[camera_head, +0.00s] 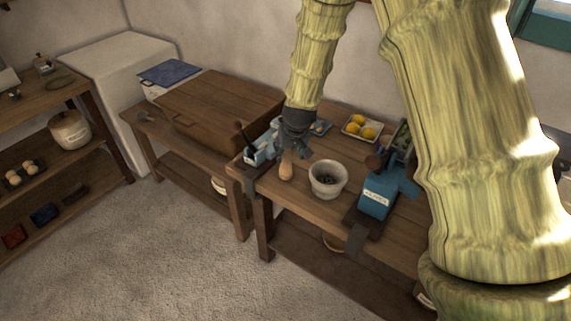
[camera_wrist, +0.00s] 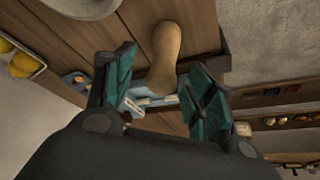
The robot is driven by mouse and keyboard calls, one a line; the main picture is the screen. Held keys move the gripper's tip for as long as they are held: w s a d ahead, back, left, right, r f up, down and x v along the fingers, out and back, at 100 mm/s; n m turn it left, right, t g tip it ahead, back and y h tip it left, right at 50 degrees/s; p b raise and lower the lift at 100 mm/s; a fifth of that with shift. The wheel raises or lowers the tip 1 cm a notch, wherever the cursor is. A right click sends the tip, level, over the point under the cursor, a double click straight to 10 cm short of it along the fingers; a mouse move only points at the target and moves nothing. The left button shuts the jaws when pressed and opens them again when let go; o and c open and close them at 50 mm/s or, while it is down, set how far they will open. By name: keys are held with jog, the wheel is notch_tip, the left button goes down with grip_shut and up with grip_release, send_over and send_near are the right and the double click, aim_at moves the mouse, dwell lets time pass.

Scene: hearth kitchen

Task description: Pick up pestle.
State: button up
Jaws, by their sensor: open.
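The pestle (camera_head: 286,166) is a light tan, rounded wooden piece at the table's front edge, left of the grey stone mortar (camera_head: 328,181). In the wrist view the pestle (camera_wrist: 166,52) lies ahead, its near end between my open fingers with space on both sides. My gripper (camera_head: 290,147) is right above the pestle in the head view and hides its upper part. It also shows in the wrist view (camera_wrist: 162,84), open and holding nothing. The mortar's rim (camera_wrist: 75,12) shows at the top left of the wrist view.
A blue labelled box (camera_head: 375,203) stands right of the mortar. A smaller blue-and-white device (camera_head: 259,156) with a dark-knobbed handle is just left of my gripper. A tray of yellow fruit (camera_head: 347,130) lies behind. A wooden chest (camera_head: 218,105) stands left; open floor is in front.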

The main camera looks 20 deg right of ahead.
aim_at(286, 157)
jog(key=shift+a+f, duration=0.1)
jog(key=shift+f, duration=0.15)
jog(key=shift+w+a+f+p, duration=0.15)
jog(key=shift+w+f+p, duration=0.8)
jog(key=shift+f, duration=0.15)
jog(key=shift+p+x, duration=0.3)
jog(key=shift+x, duration=0.95)
grip_shut()
